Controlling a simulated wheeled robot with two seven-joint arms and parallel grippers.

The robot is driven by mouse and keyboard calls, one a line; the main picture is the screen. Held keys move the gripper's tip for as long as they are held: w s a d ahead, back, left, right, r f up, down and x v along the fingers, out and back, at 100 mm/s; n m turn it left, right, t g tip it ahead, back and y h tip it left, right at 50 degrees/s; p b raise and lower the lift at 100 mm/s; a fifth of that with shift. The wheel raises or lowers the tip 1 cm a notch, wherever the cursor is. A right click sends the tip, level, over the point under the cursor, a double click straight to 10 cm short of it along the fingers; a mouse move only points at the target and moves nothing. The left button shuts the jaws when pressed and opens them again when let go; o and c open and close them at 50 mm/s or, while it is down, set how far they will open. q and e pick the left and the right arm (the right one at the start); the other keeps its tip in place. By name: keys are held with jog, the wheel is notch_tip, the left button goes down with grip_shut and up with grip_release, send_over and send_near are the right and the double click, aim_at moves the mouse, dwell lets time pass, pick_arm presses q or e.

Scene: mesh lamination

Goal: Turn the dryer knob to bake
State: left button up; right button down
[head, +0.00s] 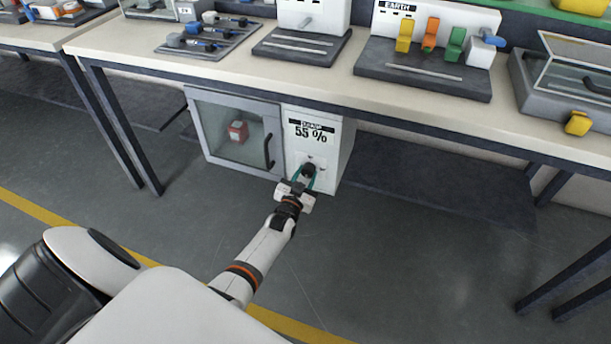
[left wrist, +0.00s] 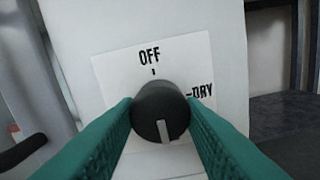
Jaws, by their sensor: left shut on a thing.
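The dryer (head: 294,120) stands on the floor under the bench, with a glass door on its left and a white control panel on its right. Its black round knob (left wrist: 160,108) sits low on that panel; the head view shows it small (head: 308,170). My left gripper (head: 306,176) is shut on the knob, with one green finger on each side. In the left wrist view the knob's white pointer line points down, slightly right. The "OFF" label (left wrist: 149,57) is above the knob, and a "DRY" label (left wrist: 200,92) is at right, partly covered by a finger. No bake label is visible.
A red and white item (head: 238,131) stands behind the dryer's glass door, which is closed and has a dark handle (head: 268,151). The bench top (head: 330,85) overhangs the dryer and carries several fixtures. The floor in front is clear.

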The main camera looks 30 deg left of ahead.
pick_arm(q)
jog(key=shift+f, duration=0.1)
dwell(0.3)
jog(key=o, duration=1)
jog(key=shift+s, duration=0.25)
jog(key=p+v, duration=0.3)
jog(key=v, duration=0.8)
jog(key=shift+s, duration=0.3)
pick_arm(e)
jog(key=s+x, duration=0.1)
jog(key=x, duration=1)
jog(key=shift+s+f+g, duration=0.35)
jog(key=shift+f+g, duration=0.05)
jog(key=shift+f, duration=0.05)
pick_arm(q)
jog(key=shift+d, duration=0.1)
pick_arm(e)
jog(key=shift+a, duration=0.1)
